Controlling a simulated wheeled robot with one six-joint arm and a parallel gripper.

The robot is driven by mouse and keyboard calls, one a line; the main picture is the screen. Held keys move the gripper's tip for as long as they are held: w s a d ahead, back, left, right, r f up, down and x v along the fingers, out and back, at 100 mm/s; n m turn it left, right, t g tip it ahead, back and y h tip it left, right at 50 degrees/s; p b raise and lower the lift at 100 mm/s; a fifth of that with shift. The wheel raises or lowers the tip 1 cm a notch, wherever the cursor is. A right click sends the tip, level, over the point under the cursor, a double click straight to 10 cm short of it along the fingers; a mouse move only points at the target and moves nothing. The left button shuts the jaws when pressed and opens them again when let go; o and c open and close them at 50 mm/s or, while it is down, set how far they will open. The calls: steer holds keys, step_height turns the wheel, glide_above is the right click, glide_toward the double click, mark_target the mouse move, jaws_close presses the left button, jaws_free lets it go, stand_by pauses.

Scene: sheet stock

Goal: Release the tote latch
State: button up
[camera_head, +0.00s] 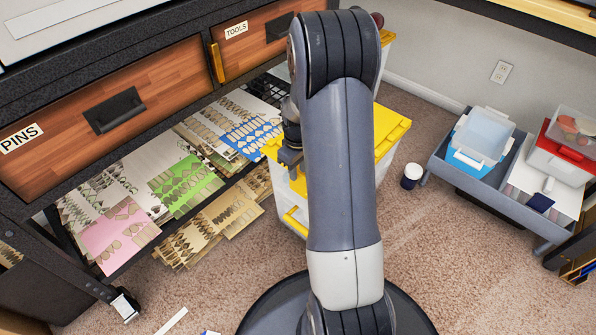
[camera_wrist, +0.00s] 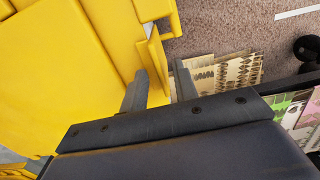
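The tote (camera_head: 284,201) has a pale body and a yellow lid (camera_head: 390,128); it stands on the carpet behind my arm, which hides much of it. A yellow latch (camera_head: 296,221) shows low on its left-hand side. My gripper (camera_head: 290,165) is at the lid's left edge. In the wrist view, the yellow lid (camera_wrist: 55,70) fills the left side, with a raised yellow latch piece (camera_wrist: 153,55) at its edge. My gripper (camera_wrist: 161,72) has its two fingers apart, one on each side of this yellow piece. I cannot tell whether they touch it.
A workbench with wooden drawers (camera_head: 190,80) and a low shelf of printed sheets (camera_head: 185,185) stands close on the left. A grey cart (camera_head: 470,180) with bins is farther right.

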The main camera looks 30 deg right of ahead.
steer(key=shift+f, duration=0.1)
steer(key=shift+c, duration=0.3)
jaws_close()
